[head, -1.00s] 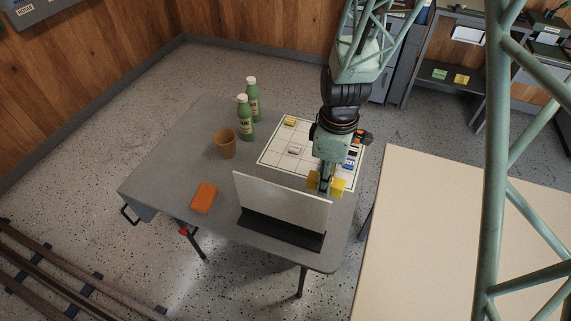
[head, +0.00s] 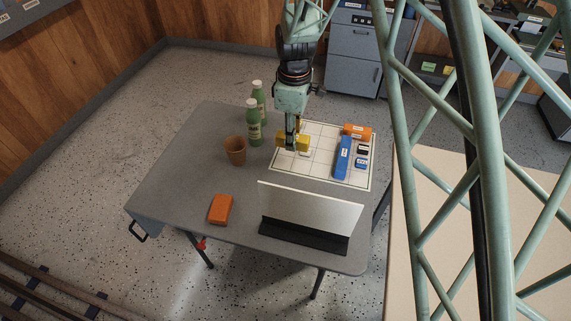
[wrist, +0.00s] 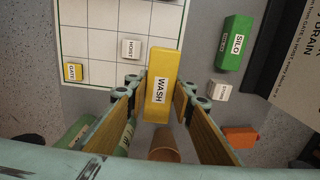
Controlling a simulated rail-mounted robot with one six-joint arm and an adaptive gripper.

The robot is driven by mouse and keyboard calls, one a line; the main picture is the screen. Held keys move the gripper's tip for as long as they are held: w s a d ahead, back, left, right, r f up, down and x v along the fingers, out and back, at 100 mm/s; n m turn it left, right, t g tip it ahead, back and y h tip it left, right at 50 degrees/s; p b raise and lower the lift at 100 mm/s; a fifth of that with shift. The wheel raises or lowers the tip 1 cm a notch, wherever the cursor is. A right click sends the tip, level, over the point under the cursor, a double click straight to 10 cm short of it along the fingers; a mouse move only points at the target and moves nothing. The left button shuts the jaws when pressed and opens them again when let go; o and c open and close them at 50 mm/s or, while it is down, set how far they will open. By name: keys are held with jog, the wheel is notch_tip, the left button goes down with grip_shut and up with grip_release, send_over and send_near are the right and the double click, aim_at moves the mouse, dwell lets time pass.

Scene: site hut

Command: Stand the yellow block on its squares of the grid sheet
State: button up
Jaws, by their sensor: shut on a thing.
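The yellow block (head: 302,141), labelled WASH in the wrist view (wrist: 161,75), is held between the fingers of my gripper (head: 296,138). My gripper also shows in the wrist view (wrist: 160,95), one finger on each side of the block. The white grid sheet (head: 322,142) lies on the table. The block is over or near the sheet's left edge in the head view; its height above it is hard to tell. In the wrist view the sheet (wrist: 88,43) shows a yellow GATE tile (wrist: 73,72) and a white HOIST tile (wrist: 131,49).
A blue block (head: 343,158), an orange block (head: 357,131) and small tiles are on the sheet's right side. A brown cup (head: 235,151) and green bottles (head: 253,125) stand left. An upright panel (head: 310,208) stands in front; a green SILO block (wrist: 234,42) lies near it.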

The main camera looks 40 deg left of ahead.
jog(key=shift+f, duration=0.15)
jog(key=b, duration=0.1)
send_over(292, 165)
jog(key=shift+f, duration=3)
jog(key=shift+f+b, duration=0.45)
jog(key=shift+f, duration=1.45)
jog(key=shift+f, duration=0.1)
jog(key=o, duration=0.9)
jog(key=shift+r+p, duration=1)
jog(key=shift+r, duration=5.15)
